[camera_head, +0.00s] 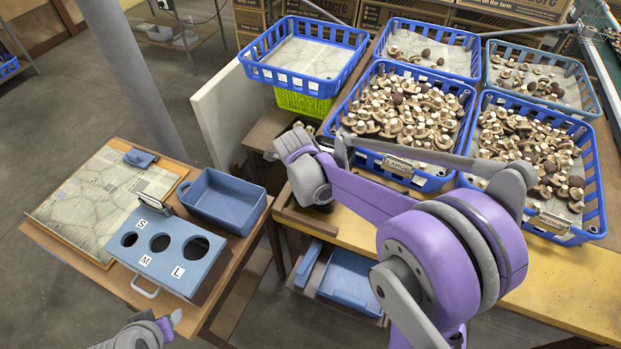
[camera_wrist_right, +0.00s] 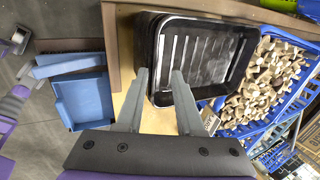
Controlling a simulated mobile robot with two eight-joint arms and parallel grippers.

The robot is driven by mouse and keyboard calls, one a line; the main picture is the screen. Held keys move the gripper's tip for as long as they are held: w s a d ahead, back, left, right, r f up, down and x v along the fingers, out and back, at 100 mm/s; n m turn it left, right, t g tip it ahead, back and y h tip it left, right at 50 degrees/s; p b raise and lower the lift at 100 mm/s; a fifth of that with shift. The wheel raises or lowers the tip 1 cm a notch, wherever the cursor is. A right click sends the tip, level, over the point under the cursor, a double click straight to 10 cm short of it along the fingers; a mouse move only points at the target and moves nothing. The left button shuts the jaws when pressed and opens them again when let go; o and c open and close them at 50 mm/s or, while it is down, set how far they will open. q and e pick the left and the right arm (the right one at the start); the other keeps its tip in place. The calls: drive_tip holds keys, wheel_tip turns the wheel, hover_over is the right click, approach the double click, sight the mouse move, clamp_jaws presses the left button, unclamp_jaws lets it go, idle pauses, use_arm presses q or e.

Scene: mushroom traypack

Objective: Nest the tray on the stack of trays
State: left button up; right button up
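A black ribbed tray (camera_wrist_right: 205,28) shows in the right wrist view, with more dark tray sides beneath it at its left, like a stack. In the head view my right wrist covers that spot and no black tray can be made out. My right gripper (camera_wrist_right: 159,76) has its two fingers apart at the tray's near left edge. The left finger is outside the edge and the right one overlaps the tray's inside; contact cannot be told. My left gripper (camera_head: 174,318) only just enters the head view at the bottom, its fingers mostly hidden.
Blue crates of mushrooms (camera_head: 437,183) fill the right table. A blue-and-green crate pair (camera_head: 304,103) stands behind. The left table holds a blue bin (camera_head: 222,206), a sizing box with holes (camera_head: 164,277) and a mat (camera_head: 84,205). A blue bin (camera_head: 349,279) sits low under the right table.

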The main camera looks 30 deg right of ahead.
drive_tip(key=v, duration=1.1)
drive_tip(key=shift+p, duration=0.45)
drive_tip(key=shift+s+f, duration=0.1)
drive_tip(key=s+a+f+n+t+y, duration=0.1)
drive_tip(key=s+a+f+n, duration=0.1)
drive_tip(key=s+n, duration=0.7)
drive_tip(key=s+a+f+n+t+y, duration=0.2)
drive_tip(key=s+n, duration=0.7)
drive_tip(key=n, duration=1)
drive_tip(key=shift+f, duration=0.7)
drive_tip(key=shift+a, duration=0.1)
